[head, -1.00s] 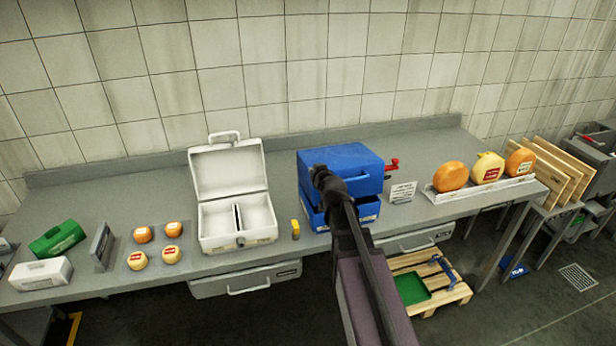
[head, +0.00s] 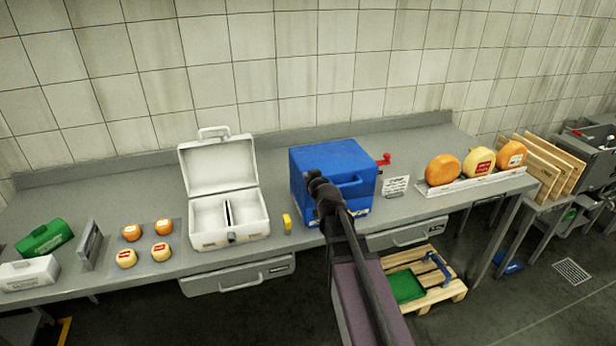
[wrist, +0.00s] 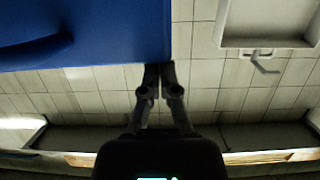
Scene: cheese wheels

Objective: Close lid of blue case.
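The blue case (head: 335,158) stands on the grey counter, its lid lowered onto its base with no clear gap showing. Its handle (head: 349,183) is on the front. My gripper (head: 316,177) is in front of the case's left part and hides some of its front. In the wrist view the blue case (wrist: 85,30) fills the upper left, and the fingers (wrist: 160,68) of my gripper are together at its edge with nothing seen between them. Whether they touch the case is unclear.
An open white case (head: 222,172) stands to the left, with a small yellow item (head: 287,222) between the cases. A red-handled item (head: 384,160), a small sign (head: 396,187) and cheese wheels (head: 442,169) are to the right. Small cheeses (head: 131,233) sit further left.

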